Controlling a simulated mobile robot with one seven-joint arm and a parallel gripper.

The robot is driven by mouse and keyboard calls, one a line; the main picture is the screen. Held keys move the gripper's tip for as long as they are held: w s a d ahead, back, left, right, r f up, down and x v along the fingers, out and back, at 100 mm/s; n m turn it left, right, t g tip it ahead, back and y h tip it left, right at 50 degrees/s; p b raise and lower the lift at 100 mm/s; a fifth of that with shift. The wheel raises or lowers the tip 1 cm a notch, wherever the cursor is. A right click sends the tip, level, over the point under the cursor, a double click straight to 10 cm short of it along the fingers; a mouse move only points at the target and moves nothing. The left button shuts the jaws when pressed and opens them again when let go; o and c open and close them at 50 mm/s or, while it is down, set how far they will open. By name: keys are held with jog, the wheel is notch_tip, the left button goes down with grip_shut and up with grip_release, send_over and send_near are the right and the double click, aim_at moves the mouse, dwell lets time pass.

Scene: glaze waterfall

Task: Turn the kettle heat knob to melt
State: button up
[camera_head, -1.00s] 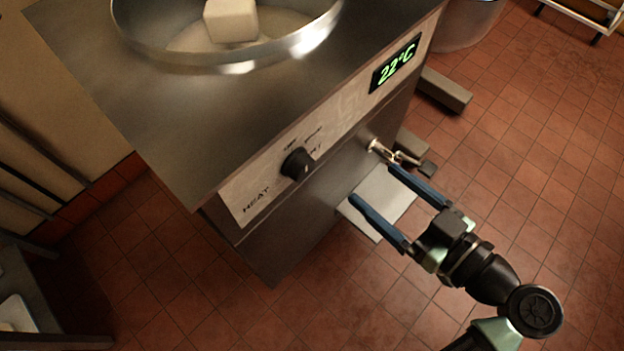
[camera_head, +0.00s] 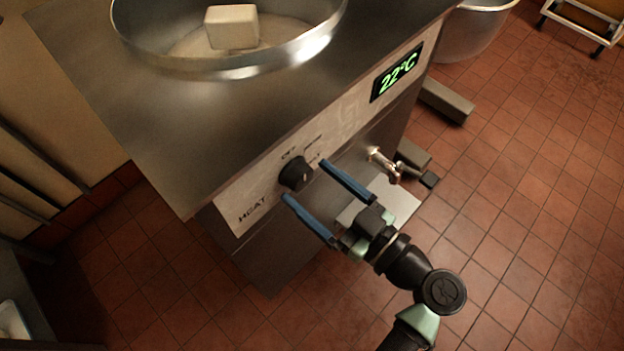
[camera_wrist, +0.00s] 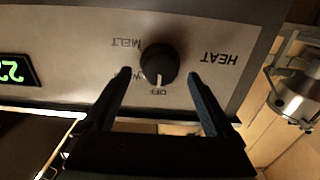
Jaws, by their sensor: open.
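The black heat knob (camera_head: 296,174) sits on the front panel of the kettle cabinet (camera_head: 262,208), beside the word HEAT. In the wrist view the knob (camera_wrist: 159,64) is between and just beyond my fingertips, and its pale mark points toward OFF. The MELT label (camera_wrist: 127,42) is on the other side of it, and a third label is partly hidden by a finger. My gripper (camera_head: 304,179) is open, its two blue fingers on either side of the knob. I cannot tell whether either finger touches it. The kettle pan (camera_head: 230,70) holds a pale block (camera_head: 232,27).
A green display (camera_head: 397,72) reads 22°C on the panel. A metal tap (camera_head: 384,164) juts from the cabinet front, to the right of my gripper. A white board (camera_head: 402,200) lies low behind my gripper. Tiled floor (camera_head: 520,220) is open at right.

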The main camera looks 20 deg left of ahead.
jog(key=shift+w+a, duration=0.15)
jog(key=shift+a, duration=0.25)
jog(key=shift+c, duration=0.3)
jog(key=c, duration=1.3)
